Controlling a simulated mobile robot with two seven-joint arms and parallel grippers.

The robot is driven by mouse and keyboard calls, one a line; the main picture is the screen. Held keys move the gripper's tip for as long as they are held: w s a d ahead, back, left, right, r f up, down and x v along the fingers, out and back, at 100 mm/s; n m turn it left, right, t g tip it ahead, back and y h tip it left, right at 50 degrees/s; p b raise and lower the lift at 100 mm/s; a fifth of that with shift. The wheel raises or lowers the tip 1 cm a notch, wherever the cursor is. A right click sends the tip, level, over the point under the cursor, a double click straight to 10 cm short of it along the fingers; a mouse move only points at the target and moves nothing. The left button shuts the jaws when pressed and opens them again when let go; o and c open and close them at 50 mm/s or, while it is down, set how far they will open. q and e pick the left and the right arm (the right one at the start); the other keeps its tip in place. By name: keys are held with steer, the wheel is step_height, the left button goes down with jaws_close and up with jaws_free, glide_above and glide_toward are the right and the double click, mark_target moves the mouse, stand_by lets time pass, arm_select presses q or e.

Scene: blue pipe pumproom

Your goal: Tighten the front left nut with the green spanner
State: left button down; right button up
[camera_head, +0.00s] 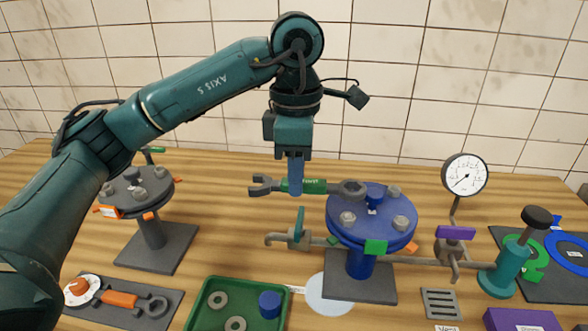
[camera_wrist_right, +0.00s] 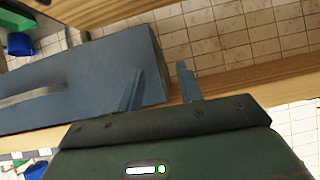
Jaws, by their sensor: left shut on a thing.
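The green spanner (camera_head: 314,186) is level in the head view. Its open jaw points left and its ring end (camera_head: 352,189) points right, overlapping the rear left edge of the blue flange (camera_head: 340,236). My left gripper (camera_head: 296,186) points down and is shut on the spanner's handle. The front left nut (camera_head: 347,219) shows on the blue flange, just in front of the ring end. The ring appears apart from this nut; its exact height cannot be told. In the right wrist view my right gripper (camera_wrist_right: 159,86) has its fingers apart with nothing between them.
A pressure gauge (camera_head: 464,175) and teal pump (camera_head: 507,267) stand right of the flange. A grey flange (camera_head: 140,193) stands left. A green tray (camera_head: 196,324) and an orange spanner (camera_head: 121,299) lie in front. In the right wrist view, a blue-grey box (camera_wrist_right: 75,83) is near the fingers.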

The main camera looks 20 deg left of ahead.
arm_select(q)
steer(key=shift+f+b, duration=0.5)
steer(key=shift+f, duration=0.45)
steer(key=shift+f+b, duration=0.5)
steer(key=shift+f, duration=0.45)
arm_select(e)
steer(key=shift+w+a+y, duration=0.3)
steer(key=shift+a, duration=0.2)
arm_select(q)
steer(key=shift+f, duration=0.2)
arm_select(e)
steer(key=shift+f, duration=0.15)
